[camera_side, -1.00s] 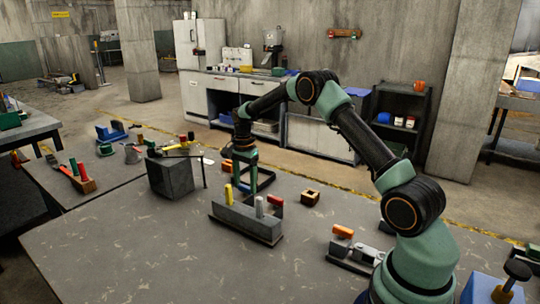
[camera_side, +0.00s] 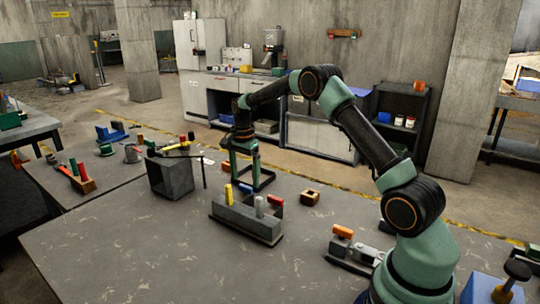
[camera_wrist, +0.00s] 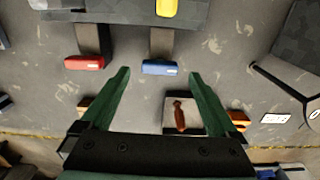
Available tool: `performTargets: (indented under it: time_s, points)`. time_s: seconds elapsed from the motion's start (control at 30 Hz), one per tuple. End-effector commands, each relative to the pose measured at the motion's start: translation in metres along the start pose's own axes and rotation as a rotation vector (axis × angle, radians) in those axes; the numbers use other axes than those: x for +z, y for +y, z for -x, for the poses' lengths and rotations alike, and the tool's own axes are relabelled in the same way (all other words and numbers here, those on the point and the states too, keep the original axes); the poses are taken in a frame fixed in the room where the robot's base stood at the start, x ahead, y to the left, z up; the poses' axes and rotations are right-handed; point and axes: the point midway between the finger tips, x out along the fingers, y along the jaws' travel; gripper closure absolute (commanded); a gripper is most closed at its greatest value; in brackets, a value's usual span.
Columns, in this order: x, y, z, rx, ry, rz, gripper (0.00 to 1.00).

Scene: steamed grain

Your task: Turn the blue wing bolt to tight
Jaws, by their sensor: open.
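The blue wing bolt (camera_wrist: 160,68) lies between and just beyond my fingertips in the wrist view; its blue head also shows in the side view (camera_side: 245,188). It sits on the far side of the long grey fixture block (camera_side: 238,218). A red-headed bolt (camera_wrist: 85,62) is to its left in the wrist view, and a yellow one (camera_wrist: 167,8) is above it. My gripper (camera_wrist: 159,75) is open, with its two green fingers apart and nothing held. In the side view my gripper (camera_side: 250,186) hangs pointing down behind the block. I cannot tell any contact with the bolt.
A dark open box (camera_side: 172,178) stands to the left, with a hammer (camera_side: 178,150) nearby. An orange-topped clamp (camera_side: 343,232) is near my base. The front tabletop is clear.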

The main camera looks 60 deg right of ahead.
Motion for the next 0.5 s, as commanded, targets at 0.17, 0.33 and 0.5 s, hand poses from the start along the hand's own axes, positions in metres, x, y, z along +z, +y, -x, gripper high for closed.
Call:
performTargets:
  time_s: [0.17,0.33,0.5]
  points:
    - [-0.001,-0.001,0.040,-0.005,0.002,-0.001,0.05]
    - [-0.001,-0.001,0.070,-0.004,0.001,-0.001,0.05]
    - [-0.001,-0.001,0.089,-0.003,0.001,-0.002,0.05]
